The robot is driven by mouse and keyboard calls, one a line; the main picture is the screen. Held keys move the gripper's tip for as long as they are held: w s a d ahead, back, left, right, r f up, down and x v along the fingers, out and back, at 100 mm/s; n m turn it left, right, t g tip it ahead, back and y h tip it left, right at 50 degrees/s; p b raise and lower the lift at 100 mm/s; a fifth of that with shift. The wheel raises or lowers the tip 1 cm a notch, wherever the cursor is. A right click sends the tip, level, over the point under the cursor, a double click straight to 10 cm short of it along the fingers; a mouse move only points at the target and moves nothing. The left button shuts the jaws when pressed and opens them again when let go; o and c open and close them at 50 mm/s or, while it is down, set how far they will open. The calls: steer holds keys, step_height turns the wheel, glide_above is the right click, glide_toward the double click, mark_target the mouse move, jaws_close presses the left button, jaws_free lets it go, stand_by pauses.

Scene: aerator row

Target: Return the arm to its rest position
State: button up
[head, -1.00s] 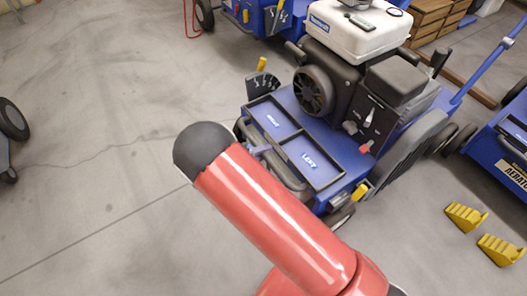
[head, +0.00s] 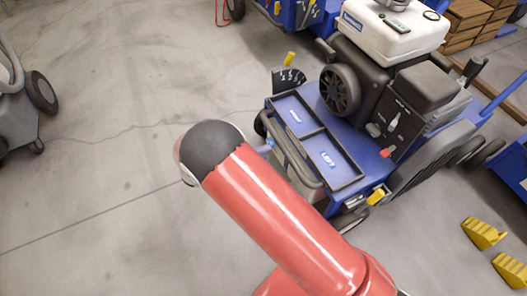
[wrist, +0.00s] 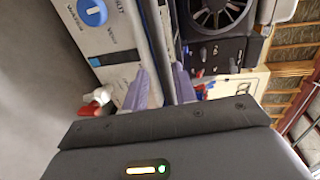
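My red arm (head: 285,220) reaches up from the bottom of the head view and ends there in a dark rounded joint (head: 215,148). My gripper is hidden in the head view. In the wrist view my gripper (wrist: 162,86) has its two purplish fingers apart, with a gap between them. I see nothing held in the gap. Behind the fingers are a pale panel with a blue knob (wrist: 92,11) and a dark round fan housing (wrist: 216,18).
A blue aerator (head: 372,160) with a black engine and white tank (head: 385,32) stands right of my arm. Yellow chocks (head: 484,233) lie at the lower right. A grey wheeled machine (head: 14,108) stands at the left. The concrete floor (head: 110,210) between is clear.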

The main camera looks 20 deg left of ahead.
steer(key=shift+d+r, duration=0.1)
steer(key=w+d+r+m+g, duration=0.1)
steer(key=d+r+m, duration=0.1)
steer(key=r, duration=0.1)
steer(key=w+d+r+m+g, duration=0.1)
steer(key=d+r+m+g, duration=0.1)
steer(key=d+r+m, duration=0.1)
steer(key=w+d+r+m+g+p, duration=0.1)
steer(key=d+r+m+g, duration=0.1)
steer(key=d+r+m, duration=0.1)
steer(key=shift+w+r+h, duration=0.25)
steer(key=shift+w+h, duration=0.15)
steer(key=s+d+r+m+g+y+p, duration=0.1)
steer(key=d+r+m+g+y, duration=0.3)
steer(key=d+r+m, duration=0.9)
steer(key=s+d+r+m+t+y+p, duration=0.1)
steer(key=s+d+r+m+y, duration=0.2)
steer(key=m, duration=0.9)
steer(key=s+d+r+m+t+y+p, duration=0.1)
steer(key=s+d+r+m+y, duration=0.3)
steer(key=s+d+r+m, duration=0.5)
steer(key=s+d+m+p, duration=0.1)
steer(key=s+d+m, duration=0.1)
steer(key=s+m, duration=0.1)
steer(key=shift+d+r+m, duration=0.2)
steer(key=shift+d+m, duration=0.15)
steer(key=shift+m, duration=0.15)
